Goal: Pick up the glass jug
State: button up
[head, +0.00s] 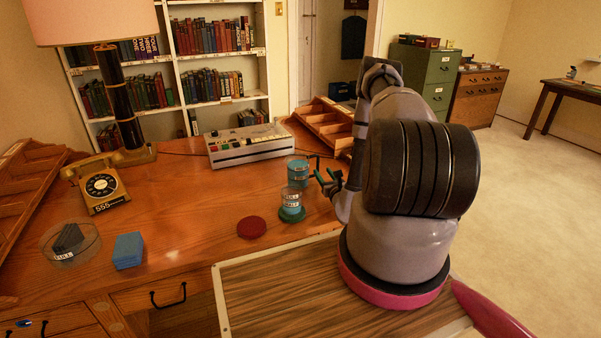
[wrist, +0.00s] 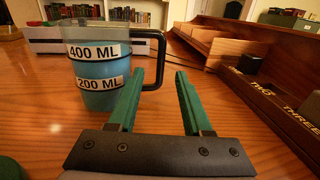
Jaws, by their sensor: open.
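The glass jug (wrist: 97,69) stands upright on the desk in the wrist view, holding blue liquid, with white 400 ML and 200 ML labels and a black handle on its right. In the head view the jug (head: 297,168) is partly behind a clear container. My gripper (wrist: 159,78) is open, its green fingers pointing toward the handle. The handle's upright part shows between the fingertips; I cannot tell whether it is within their reach. In the head view my gripper (head: 328,182) is just right of the container, low over the desk.
A clear container (head: 292,201) labelled FULL and HALF stands close in front of the jug. A dark red disc (head: 251,228) lies left of it. A grey console (head: 246,145) is behind, and a wooden organizer (head: 325,122) is behind right. The desk's middle left is clear.

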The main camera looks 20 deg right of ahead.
jog(key=w, duration=0.6)
jog(key=w+d, duration=0.1)
jog(key=w, duration=0.3)
jog(key=shift+r, duration=0.1)
jog(key=shift+a, duration=0.1)
grip_shut()
dwell(1.1)
